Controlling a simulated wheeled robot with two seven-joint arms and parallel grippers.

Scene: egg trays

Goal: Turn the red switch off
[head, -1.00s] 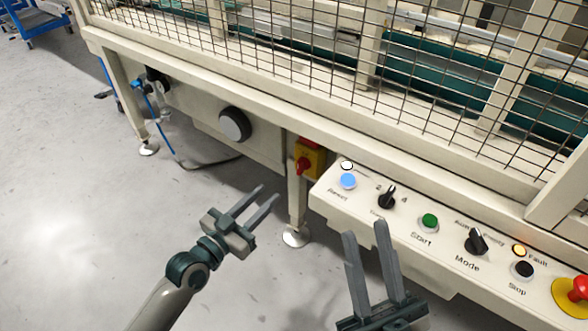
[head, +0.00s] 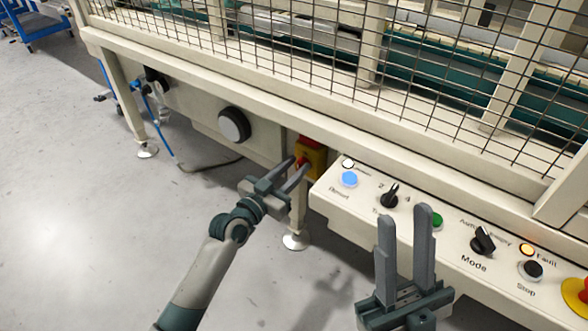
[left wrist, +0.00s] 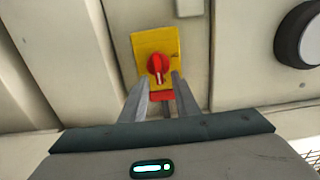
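The red switch (left wrist: 158,66) is a round knob with a white mark, on a yellow plate (left wrist: 143,44) on the machine's frame. In the head view the yellow plate (head: 318,157) shows below the frame beam, and the red knob is largely hidden by my left gripper's fingertips. My left gripper (head: 299,168) is open, its fingers pointing at the switch. In the left wrist view its fingertips (left wrist: 161,80) lie on either side of the knob's lower part; I cannot tell whether they touch it. My right gripper (head: 405,232) is open and empty in front of the control panel.
The control panel (head: 374,171) carries a blue button (head: 348,179), black selectors, a green button (head: 437,221) and a red emergency stop (head: 577,291). A round black-and-grey knob (head: 234,125) sits left of the switch.

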